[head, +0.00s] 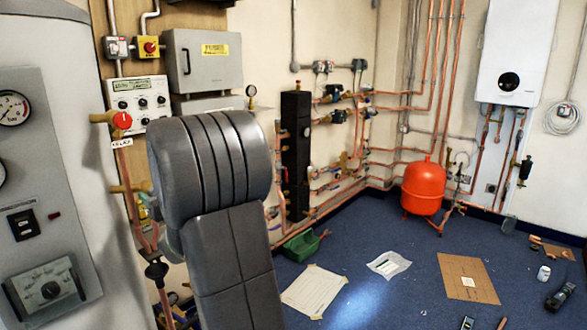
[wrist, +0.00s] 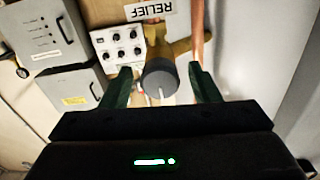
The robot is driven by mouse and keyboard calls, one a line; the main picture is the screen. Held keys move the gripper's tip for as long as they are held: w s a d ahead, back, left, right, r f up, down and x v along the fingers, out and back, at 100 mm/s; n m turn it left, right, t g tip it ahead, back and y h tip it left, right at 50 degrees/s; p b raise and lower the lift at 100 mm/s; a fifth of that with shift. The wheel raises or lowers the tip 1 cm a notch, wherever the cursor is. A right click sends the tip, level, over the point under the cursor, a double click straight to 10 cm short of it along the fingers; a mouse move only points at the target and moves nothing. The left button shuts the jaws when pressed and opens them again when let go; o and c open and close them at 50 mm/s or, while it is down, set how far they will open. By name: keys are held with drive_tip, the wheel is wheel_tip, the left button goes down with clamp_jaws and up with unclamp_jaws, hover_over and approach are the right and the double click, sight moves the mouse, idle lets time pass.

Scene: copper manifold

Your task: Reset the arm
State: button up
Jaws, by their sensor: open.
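In the wrist view my gripper (wrist: 162,86) is open, with one dark green finger on each side of a round dark grey knob (wrist: 158,76) with a white pointer line. Gaps show between the knob and both fingers. The knob sits on brass pipework beside an upside-down RELIEF label (wrist: 148,10). In the head view my grey arm fills the left middle, and the gripper is hidden from view. A red knob (head: 122,120) on a brass valve shows left of the arm. I cannot tell how it relates to the grey knob.
A grey tank (head: 85,130) stands close at the left. A control box (head: 138,98) and a grey cabinet (head: 203,58) are on the wall behind. Copper pipes, a red vessel (head: 422,188) and a white boiler (head: 517,50) are to the right. Papers and tools lie on the blue floor.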

drive_tip(key=b+v, duration=0.1)
drive_tip(key=v, duration=0.4)
drive_tip(key=shift+s+d, duration=0.1)
drive_tip(key=shift+d, duration=0.05)
drive_tip(key=shift+d, duration=0.1)
